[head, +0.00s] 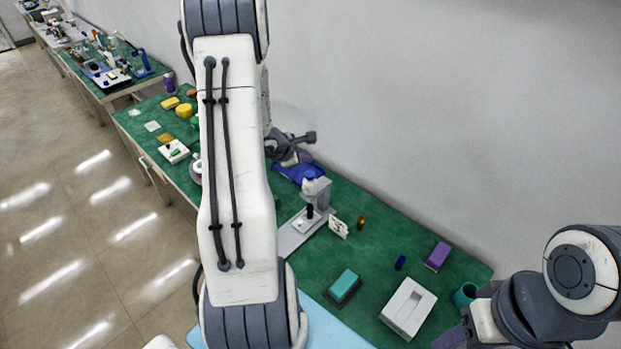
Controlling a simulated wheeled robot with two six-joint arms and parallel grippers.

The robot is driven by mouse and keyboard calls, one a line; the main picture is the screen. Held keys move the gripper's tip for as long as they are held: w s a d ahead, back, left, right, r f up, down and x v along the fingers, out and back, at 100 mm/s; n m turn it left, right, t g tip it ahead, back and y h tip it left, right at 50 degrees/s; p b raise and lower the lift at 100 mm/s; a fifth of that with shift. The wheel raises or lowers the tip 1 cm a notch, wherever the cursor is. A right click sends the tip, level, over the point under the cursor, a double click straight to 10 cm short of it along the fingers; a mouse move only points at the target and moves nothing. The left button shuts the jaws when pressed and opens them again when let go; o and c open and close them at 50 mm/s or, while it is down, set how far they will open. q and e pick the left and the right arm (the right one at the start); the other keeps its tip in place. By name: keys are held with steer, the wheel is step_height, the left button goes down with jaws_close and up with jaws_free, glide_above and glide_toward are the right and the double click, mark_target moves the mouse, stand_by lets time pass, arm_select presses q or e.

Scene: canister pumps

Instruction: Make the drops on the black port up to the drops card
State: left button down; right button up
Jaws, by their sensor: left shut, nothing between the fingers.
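The pump stand (297,228) is a light grey base with an upright column and head, standing on the green table right of my left arm. A small black port (310,212) shows at its front. Drops on the port are too small to make out. A white card (338,227) with dark marks stands right beside the stand; its marks are too small to read. My left gripper (308,138), dark grey, is behind the stand near the wall, partly hidden by my white arm. It is shut and empty, apart from the port.
A blue item (298,173) lies below my left gripper. An amber bottle (361,222), teal block (345,284), white box (408,308), blue piece (400,262), purple block (438,255) and teal cup (465,294) stand to the right. The wall closes off the back.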

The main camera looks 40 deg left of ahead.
mark_target(307, 175)
arm_select(q)
steer(key=shift+f+b, duration=1.5)
steer(key=shift+f, duration=0.05)
steer(key=shift+f, duration=0.1)
stand_by(0.8)
steer(key=shift+f+b, duration=0.3)
steer(key=shift+b, duration=0.6)
steer(key=shift+f+b, duration=0.65)
steer(key=shift+b, duration=0.2)
stand_by(0.5)
steer(key=shift+r, duration=0.15)
steer(key=shift+r+p, duration=0.6)
steer(key=shift+r, duration=0.3)
